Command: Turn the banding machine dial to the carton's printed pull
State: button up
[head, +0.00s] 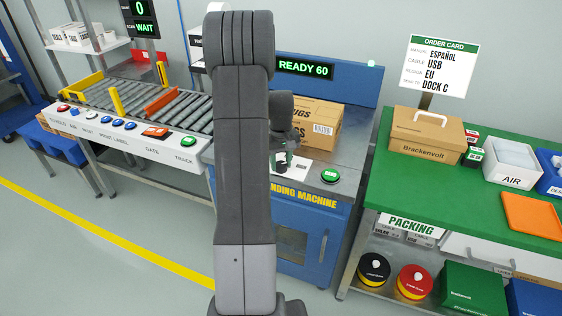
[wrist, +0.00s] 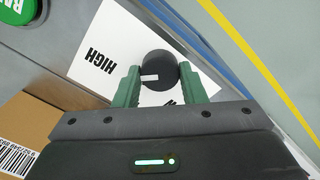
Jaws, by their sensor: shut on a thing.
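The black round dial (wrist: 158,68) sits on a white plate (wrist: 118,45) on the banding machine (head: 305,206). Its white pointer mark faces left in the wrist view. The word HIGH is readable on the plate; another label is mostly hidden by my gripper. My gripper (wrist: 159,76) is shut on the dial, a green finger on each side. In the head view my gripper (head: 284,160) is partly hidden behind my arm. The carton (head: 318,125) stands on the machine behind it, showing "UGS" and a barcode; I cannot read any pull marking. The display (head: 305,68) reads READY 60.
A green button (head: 331,176) is right of the dial. The roller conveyor (head: 175,108) with its button panel lies left. The green packing table (head: 470,195) on the right holds a Brackenvolt box (head: 427,135), an AIR bin (head: 512,165) and an order card (head: 439,66).

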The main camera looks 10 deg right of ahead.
aim_at(281, 164)
jog(key=o, duration=1)
notch_tip(281, 164, up, 14)
jog(key=shift+f+p, duration=0.1)
jog(key=shift+p, duration=0.35)
notch_tip(281, 164, down, 14)
jog(key=shift+b, duration=0.5)
